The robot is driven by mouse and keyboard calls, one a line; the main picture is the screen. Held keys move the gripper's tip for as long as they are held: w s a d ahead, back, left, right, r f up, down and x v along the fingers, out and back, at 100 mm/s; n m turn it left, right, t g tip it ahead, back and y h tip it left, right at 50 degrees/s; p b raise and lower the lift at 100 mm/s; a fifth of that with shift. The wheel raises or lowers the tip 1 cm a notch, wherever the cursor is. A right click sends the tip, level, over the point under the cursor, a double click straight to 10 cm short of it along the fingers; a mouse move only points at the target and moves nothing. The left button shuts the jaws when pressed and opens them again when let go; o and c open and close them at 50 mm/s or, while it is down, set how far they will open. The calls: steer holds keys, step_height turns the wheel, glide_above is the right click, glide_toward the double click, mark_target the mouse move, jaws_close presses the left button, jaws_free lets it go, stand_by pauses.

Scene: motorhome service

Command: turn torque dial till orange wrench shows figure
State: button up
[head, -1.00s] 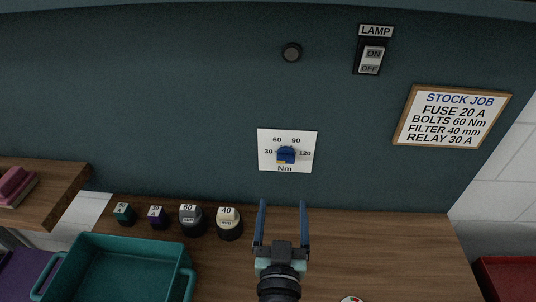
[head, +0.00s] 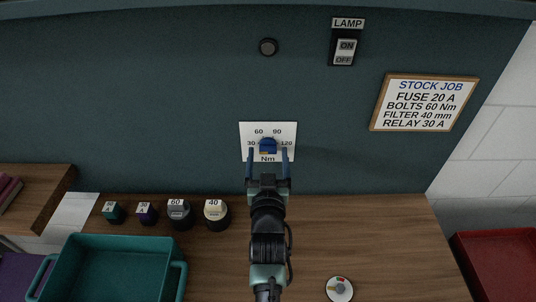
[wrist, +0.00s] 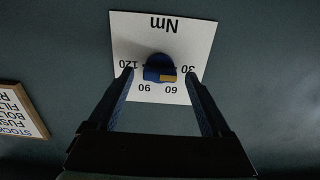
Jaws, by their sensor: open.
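The torque dial (head: 268,146) is a blue knob with a small orange-yellow patch, on a white wall plate (head: 288,130) marked 30, 60, 90, 120 and Nm. In the wrist view the dial (wrist: 158,62) appears upside down, with the patch on the side of 30 and 60; its exact setting is unclear. My gripper (head: 267,154) is open, its blue fingers on either side of the dial. In the wrist view a gap shows between each fingertip and the knob. The card (head: 425,103) reads BOLTS 60 Nm. No orange wrench is visible.
Several labelled pieces, including a 40 one (head: 216,214), stand on the wooden counter (head: 400,240). A teal tray (head: 110,240) is left, a round disc (head: 340,289) in front.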

stand_by(0.3)
jaws_close()
stand_by(0.3)
steer(key=shift+m, duration=0.4)
steer(key=m+b, duration=0.1)
steer(key=m, duration=0.3)
steer(key=shift+m, duration=0.3)
steer(key=m, duration=0.6)
steer(key=shift+d+p, duration=0.1)
steer(key=shift+p, duration=0.25)
steer(key=shift+m, duration=0.3)
jaws_free()
